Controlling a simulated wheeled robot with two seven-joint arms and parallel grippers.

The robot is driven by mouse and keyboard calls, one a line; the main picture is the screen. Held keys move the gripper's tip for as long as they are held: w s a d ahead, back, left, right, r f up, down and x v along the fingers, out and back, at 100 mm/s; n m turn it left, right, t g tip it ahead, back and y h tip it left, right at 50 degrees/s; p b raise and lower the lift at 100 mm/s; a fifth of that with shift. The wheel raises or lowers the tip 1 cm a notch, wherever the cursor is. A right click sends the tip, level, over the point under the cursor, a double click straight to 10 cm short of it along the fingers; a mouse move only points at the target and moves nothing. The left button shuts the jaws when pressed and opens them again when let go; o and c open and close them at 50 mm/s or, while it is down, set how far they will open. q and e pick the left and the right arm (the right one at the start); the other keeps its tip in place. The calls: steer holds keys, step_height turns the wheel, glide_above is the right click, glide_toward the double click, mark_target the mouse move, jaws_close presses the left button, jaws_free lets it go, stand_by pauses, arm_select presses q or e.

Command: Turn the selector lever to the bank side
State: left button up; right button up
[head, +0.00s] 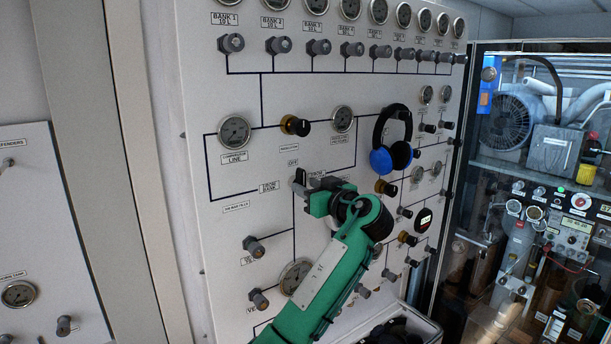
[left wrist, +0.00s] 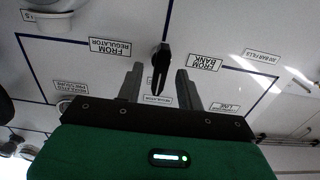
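The selector lever (left wrist: 160,66) is a small black handle on the white panel (head: 225,90). In the left wrist view it runs from its pivot down between my fingers. The FROM BANK label (left wrist: 205,63) is right of the lever in the wrist view, and the FROM REGULATOR label (left wrist: 112,47) is left. My left gripper (left wrist: 159,84) is open, one finger on each side of the lever, with a visible gap on both sides. My right gripper is not in view.
Blue headphones (head: 392,142) hang on the panel right of the lever. Gauges, such as the one upper left (head: 234,132), and several valve knobs stick out around it. A glass-fronted cabinet (head: 545,190) stands at the right. An open case (head: 425,331) is below.

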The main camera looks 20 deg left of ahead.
arm_select(q)
steer(key=shift+x, duration=0.8)
jaws_close()
steer(key=shift+s+a+f+n+b, duration=0.1)
steer(key=shift+f+n+b, duration=0.05)
steer(key=shift+n+b, duration=5.05)
steer(key=shift+s+f+n+b, duration=0.15)
steer(key=shift+n+b, duration=3.55)
steer(key=shift+b, duration=3)
